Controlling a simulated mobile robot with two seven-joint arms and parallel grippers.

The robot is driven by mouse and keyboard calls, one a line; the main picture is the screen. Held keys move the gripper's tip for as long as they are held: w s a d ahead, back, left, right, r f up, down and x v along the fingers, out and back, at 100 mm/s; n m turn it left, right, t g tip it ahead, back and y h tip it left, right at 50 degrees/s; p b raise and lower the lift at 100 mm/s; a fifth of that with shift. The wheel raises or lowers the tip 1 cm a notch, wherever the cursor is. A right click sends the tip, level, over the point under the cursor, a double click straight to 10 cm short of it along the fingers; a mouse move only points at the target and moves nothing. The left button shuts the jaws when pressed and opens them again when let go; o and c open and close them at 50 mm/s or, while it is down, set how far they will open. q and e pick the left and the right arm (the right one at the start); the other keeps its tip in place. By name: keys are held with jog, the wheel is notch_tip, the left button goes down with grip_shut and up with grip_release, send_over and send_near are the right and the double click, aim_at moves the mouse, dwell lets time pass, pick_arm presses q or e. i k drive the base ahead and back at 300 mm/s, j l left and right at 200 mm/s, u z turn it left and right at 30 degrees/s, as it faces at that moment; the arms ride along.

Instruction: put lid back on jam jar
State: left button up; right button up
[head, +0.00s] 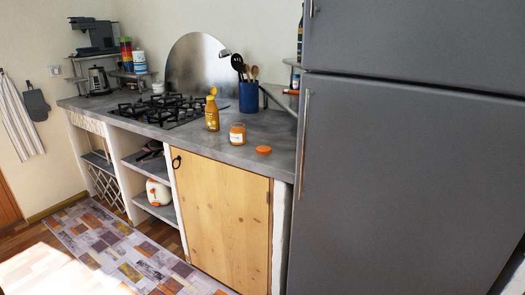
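A small glass jam jar (237,134) with orange contents and a pale label stands upright on the grey counter (215,153). Its top appears uncovered. A round orange lid (263,150) lies flat on the counter to the right of the jar, apart from it and close to the front edge. Neither of my grippers shows in the head view.
A yellow bottle (211,112) stands just left of the jar. A blue utensil holder (248,97) is behind it, and a gas hob (165,110) lies to the left. A tall grey fridge (400,170) bounds the counter on the right. A wooden cabinet door (220,215) is below.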

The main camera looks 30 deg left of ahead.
aim_at(237, 129)
jog(key=i+j, duration=0.15)
jog(key=j, duration=0.2)
jog(key=i+j+z, duration=0.15)
jog(key=j, duration=0.2)
jog(key=i+j, duration=0.15)
jog(key=j, duration=0.2)
jog(key=i+j+z, duration=0.15)
jog(key=j, duration=0.6)
jog(key=i+j+z, duration=0.15)
jog(key=j, duration=0.25)
